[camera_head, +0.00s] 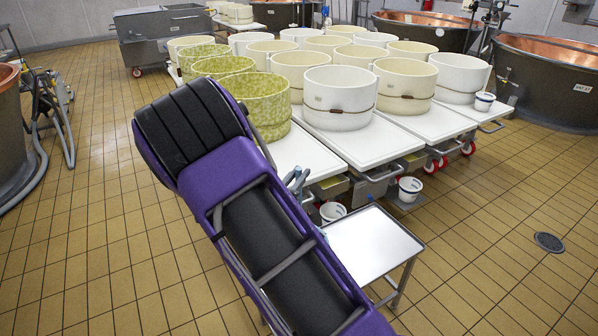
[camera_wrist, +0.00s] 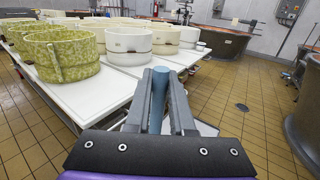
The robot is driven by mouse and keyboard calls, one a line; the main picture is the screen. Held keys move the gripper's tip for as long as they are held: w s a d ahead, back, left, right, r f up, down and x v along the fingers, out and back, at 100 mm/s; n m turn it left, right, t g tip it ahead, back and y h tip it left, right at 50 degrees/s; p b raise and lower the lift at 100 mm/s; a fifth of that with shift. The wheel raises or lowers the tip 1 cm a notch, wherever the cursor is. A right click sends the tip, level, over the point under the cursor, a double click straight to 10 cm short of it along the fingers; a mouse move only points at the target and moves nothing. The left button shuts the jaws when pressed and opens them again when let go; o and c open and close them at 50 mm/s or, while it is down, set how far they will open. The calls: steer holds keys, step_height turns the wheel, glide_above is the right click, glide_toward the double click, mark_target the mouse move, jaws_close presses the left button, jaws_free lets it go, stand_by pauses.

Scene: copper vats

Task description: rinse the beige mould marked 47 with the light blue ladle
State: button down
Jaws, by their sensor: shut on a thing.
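My gripper (camera_wrist: 160,76) is shut on the upright light blue handle of the ladle (camera_wrist: 160,98), in the middle of the wrist view. The ladle's bowl is hidden there. In the head view my arm covers most of the gripper. Several beige moulds stand on the white tables, one at the front right (camera_head: 405,84) with a brown band and others behind it (camera_head: 298,68). White moulds (camera_head: 340,98) and green mottled moulds (camera_head: 262,100) stand among them. The number 47 is not readable on any mould. The gripper is in front of the tables, apart from the moulds.
A small steel side table (camera_head: 372,243) with a bare top stands in front of the white tables (camera_head: 310,153). Small white buckets (camera_head: 409,189) hang low at the table fronts. Copper vats (camera_head: 550,85) stand at the right. The tiled floor at the right is free, with a drain (camera_head: 549,242).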

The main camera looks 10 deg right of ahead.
step_height(320, 180, down, 13)
steer(key=b, duration=0.4)
steer(key=shift+r+b, duration=0.2)
steer(key=shift+b, duration=0.15)
stand_by(0.7)
step_height(320, 180, up, 21)
steer(key=p, duration=1.1)
steer(key=shift+f, duration=0.35)
